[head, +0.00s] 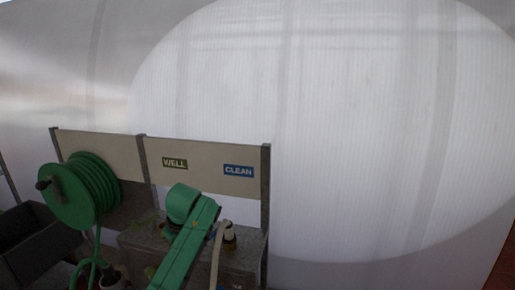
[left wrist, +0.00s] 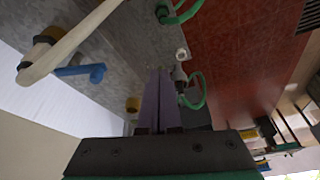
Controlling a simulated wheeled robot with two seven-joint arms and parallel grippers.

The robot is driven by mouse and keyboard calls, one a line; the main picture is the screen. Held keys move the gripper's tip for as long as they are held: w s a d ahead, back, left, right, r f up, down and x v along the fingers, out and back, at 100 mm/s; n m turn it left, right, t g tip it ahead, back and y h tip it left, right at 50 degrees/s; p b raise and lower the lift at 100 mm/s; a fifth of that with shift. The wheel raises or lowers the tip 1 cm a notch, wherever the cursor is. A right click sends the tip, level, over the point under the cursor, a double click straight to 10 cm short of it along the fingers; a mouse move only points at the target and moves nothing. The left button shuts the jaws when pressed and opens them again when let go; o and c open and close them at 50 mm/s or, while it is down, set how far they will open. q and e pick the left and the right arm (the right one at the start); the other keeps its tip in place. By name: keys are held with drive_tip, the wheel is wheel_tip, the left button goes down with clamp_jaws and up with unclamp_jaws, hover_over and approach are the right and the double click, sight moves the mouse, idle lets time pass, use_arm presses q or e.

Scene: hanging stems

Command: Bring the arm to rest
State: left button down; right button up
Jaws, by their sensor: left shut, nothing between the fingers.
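My left gripper (left wrist: 158,100) shows in the left wrist view with its two long fingers together, shut and empty. In the head view a green arm link (head: 190,235), which looks like mine, rises from the bottom edge in front of the grey bench; the gripper itself cannot be made out there. My right gripper is in neither view.
A green hose reel (head: 75,195) hangs at left beside a board with WELL (head: 174,162) and CLEAN (head: 239,171) signs. A grey bench (head: 245,262) stands below. The wrist view shows a pale spout (left wrist: 75,42), a blue lever (left wrist: 80,72) and reddish floor (left wrist: 240,50).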

use_arm(q)
drive_tip(key=s+f+m+h, duration=0.1)
drive_tip(key=s+f+m, duration=0.3)
drive_tip(key=f, duration=0.9)
drive_tip(key=s+a+f+m+b, duration=0.1)
drive_tip(key=s+f, duration=0.5)
drive_tip(key=f, duration=0.6)
drive_tip(key=s+f+m+h, duration=0.1)
drive_tip(key=s+f+m, duration=0.3)
drive_tip(key=f, duration=0.9)
drive_tip(key=s+f+m, duration=0.1)
drive_tip(key=s+f, duration=0.3)
drive_tip(key=s, duration=0.7)
drive_tip(key=s+a+f+m, duration=0.1)
drive_tip(key=s+f, duration=0.4)
drive_tip(key=s, duration=0.6)
drive_tip(key=s+a+f+m+g+h, duration=0.1)
drive_tip(key=s+f, duration=0.4)
drive_tip(key=s, duration=0.6)
drive_tip(key=shift+f+m+b, duration=0.2)
drive_tip(key=shift+m+b, duration=0.2)
drive_tip(key=shift+m, duration=0.5)
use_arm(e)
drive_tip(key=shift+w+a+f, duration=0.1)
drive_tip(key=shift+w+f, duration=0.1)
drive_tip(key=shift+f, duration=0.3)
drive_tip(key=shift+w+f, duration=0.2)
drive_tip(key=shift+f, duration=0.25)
